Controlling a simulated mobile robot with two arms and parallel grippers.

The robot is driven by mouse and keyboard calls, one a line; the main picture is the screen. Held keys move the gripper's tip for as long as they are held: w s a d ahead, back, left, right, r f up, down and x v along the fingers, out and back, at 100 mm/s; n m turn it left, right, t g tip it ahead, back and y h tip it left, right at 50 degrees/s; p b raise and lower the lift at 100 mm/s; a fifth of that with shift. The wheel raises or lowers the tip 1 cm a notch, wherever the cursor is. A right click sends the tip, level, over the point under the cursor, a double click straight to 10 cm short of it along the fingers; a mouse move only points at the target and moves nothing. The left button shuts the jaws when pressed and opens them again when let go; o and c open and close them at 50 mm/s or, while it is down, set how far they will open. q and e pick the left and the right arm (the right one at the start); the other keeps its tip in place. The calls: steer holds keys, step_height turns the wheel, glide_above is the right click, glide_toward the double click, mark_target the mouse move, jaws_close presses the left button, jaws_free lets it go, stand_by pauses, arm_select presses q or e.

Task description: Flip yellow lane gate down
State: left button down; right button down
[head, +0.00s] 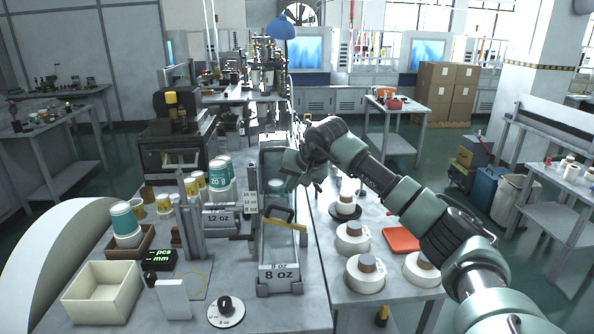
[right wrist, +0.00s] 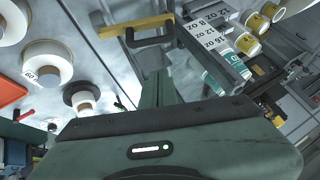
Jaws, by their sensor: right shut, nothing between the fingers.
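The yellow lane gate (head: 287,219) is a thin yellow bar with a dark handle. In the head view it slants across the clear-walled lane marked 8 oz (head: 279,272). It also shows at the top of the right wrist view (right wrist: 136,26), with the dark handle beside it. My right gripper (head: 303,184) is shut and empty, above the lane and behind the gate, apart from it in the picture. Its fingers (right wrist: 158,88) point toward the gate in the right wrist view; contact is not visible. My left gripper is not in view.
White rolls (head: 351,238) and a red-orange tray (head: 401,240) stand right of the lane. Left are the 12 oz lane label (head: 218,219), cup stacks (head: 220,181), a cream bin (head: 102,291) and a black display (head: 160,257). A round gauge (head: 226,312) lies in front.

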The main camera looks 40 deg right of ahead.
mark_target(270, 210)
steer(key=f, duration=0.1)
steer(key=a+f+p, duration=0.1)
steer(key=f, duration=0.2)
steer(key=shift+w+a+f+p, duration=0.3)
steer(key=shift+w+a+p, duration=0.05)
steer(key=shift+w, duration=0.05)
steer(key=w+a+f+b, duration=0.1)
steer(key=b, duration=0.1)
steer(key=w+a+f+b, duration=0.1)
steer(key=a+f, duration=0.1)
steer(key=shift+a+b, duration=0.1)
steer(key=shift+b, duration=0.25)
steer(key=shift+s+r, duration=0.1)
steer(key=shift+r, duration=0.05)
